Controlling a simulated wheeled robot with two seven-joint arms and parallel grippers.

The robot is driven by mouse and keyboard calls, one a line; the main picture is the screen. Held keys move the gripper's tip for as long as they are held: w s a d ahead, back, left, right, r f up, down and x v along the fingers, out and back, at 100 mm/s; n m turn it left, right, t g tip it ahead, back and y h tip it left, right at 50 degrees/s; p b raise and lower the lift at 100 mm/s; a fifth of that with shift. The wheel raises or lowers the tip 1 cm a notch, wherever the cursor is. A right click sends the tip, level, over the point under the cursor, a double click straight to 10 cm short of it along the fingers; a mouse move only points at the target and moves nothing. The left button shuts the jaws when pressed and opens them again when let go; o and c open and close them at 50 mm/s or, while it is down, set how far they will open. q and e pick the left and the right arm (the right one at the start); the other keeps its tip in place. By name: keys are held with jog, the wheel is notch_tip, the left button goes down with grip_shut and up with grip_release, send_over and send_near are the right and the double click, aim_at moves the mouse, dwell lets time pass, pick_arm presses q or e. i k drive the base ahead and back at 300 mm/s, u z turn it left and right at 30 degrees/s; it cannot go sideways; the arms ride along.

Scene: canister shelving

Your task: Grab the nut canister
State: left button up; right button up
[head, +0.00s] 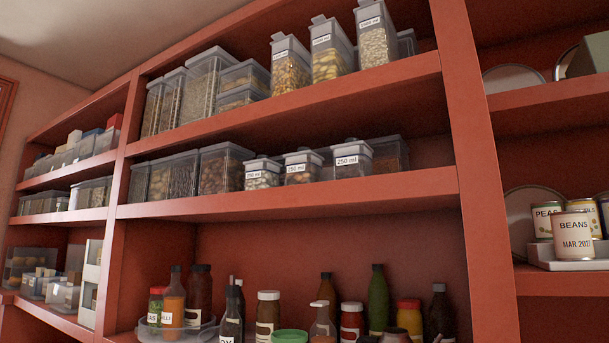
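Neither of my grippers is in the head view. Three small clear canisters labelled 250 ml stand at the front of the middle shelf: a left one (262,180) with pale and brown pieces, a middle one (301,175) with brown nut-like pieces, and a right one (353,168) with contents hard to make out. Three tall clear canisters stand on the upper shelf: one (290,72) with mixed nut-like pieces, one (327,66) with larger yellowish pieces, and one (374,46) with small pale pieces. No label naming nuts is readable.
Larger clear containers (222,172) stand left of the small canisters, and a dark-filled one (389,155) is to their right. Bottles and jars (268,312) crowd the lower shelf. Cans (574,234) stand on the right shelf. The middle shelf's (430,186) right end is clear.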

aim_at(302, 169)
jog(key=u, duration=2.25)
jog(key=i, duration=1.9)
jog(key=z, duration=2.8)
